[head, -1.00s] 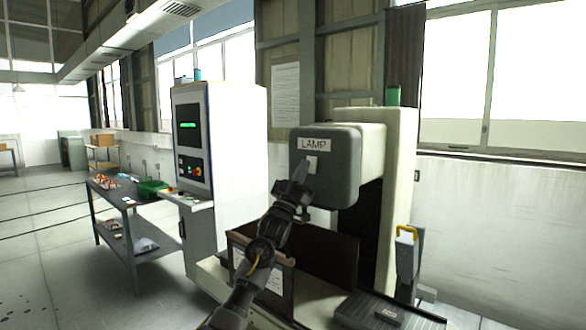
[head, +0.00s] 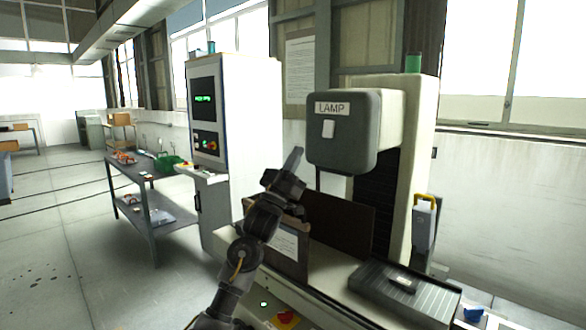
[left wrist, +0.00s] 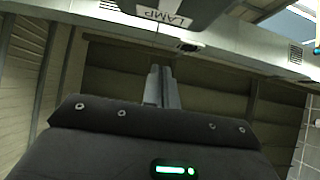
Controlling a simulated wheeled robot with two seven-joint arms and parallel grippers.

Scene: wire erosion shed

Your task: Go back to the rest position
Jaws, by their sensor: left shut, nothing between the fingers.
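My left gripper (head: 293,160) is in the middle of the head view, its fingers together and pointing up, with nothing between them. It is left of the grey lamp head (head: 350,115), apart from it. The lamp head carries a LAMP label (head: 332,108) and a pale switch (head: 328,128). In the left wrist view my shut fingers (left wrist: 160,75) point up, and the LAMP label (left wrist: 165,15) shows beyond them at the top. My right gripper is not in view.
The wire erosion machine's column (head: 408,150) and tank panel (head: 340,222) stand close behind my left arm. A control cabinet (head: 245,140) stands to the left. A workbench (head: 160,225) holds a green bin (head: 167,163). Open floor (head: 60,250) lies at far left.

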